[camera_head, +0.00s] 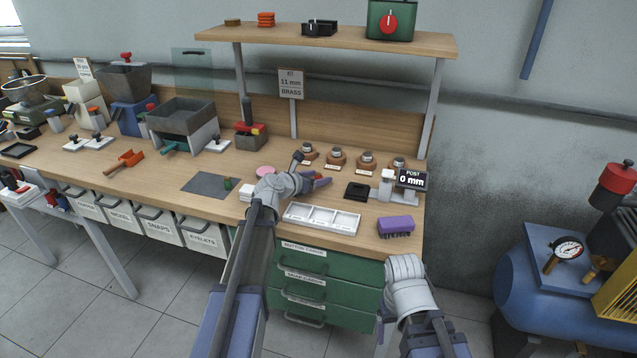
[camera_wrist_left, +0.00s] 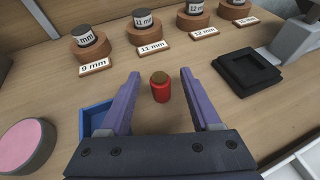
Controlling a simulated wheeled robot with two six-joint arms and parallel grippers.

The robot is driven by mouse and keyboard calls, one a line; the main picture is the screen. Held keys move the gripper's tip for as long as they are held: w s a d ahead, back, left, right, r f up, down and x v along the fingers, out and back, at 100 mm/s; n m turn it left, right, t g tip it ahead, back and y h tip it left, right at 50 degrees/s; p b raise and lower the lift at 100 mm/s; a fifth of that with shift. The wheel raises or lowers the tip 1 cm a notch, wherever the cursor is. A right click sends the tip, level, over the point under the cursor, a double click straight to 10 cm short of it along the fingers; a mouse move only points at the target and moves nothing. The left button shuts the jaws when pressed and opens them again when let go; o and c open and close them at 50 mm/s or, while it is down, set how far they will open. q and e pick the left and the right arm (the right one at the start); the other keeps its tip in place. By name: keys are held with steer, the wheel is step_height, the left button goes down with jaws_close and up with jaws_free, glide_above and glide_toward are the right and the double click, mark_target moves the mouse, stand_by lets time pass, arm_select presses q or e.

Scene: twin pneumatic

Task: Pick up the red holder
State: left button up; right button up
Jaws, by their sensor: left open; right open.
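The red holder (camera_wrist_left: 160,92) is a small upright red cylinder with a brass-coloured top. It stands on the wooden bench between the two purple fingers of my left gripper (camera_wrist_left: 160,74), with a gap on both sides. My left gripper is open and empty. In the head view my left gripper (camera_head: 316,181) is low over the bench behind the white tray, and the holder is hard to make out there. My right gripper (camera_head: 384,326) is only partly seen, low in front of the green drawers, away from the bench top.
A blue tray (camera_wrist_left: 96,117) lies close beside the left finger. A pink disc (camera_wrist_left: 26,144) is at left. Labelled round stands (camera_wrist_left: 147,35) line the back. A black square pad (camera_wrist_left: 250,70) is at right. A white sectioned tray (camera_head: 322,219) and purple brush (camera_head: 396,226) are in front.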

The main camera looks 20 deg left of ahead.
arm_select(q)
steer(key=shift+w+d+f, duration=0.1)
steer(key=shift+w+f, duration=0.1)
steer(key=shift+w, duration=0.2)
steer(key=shift+s+r, duration=0.1)
jaws_close()
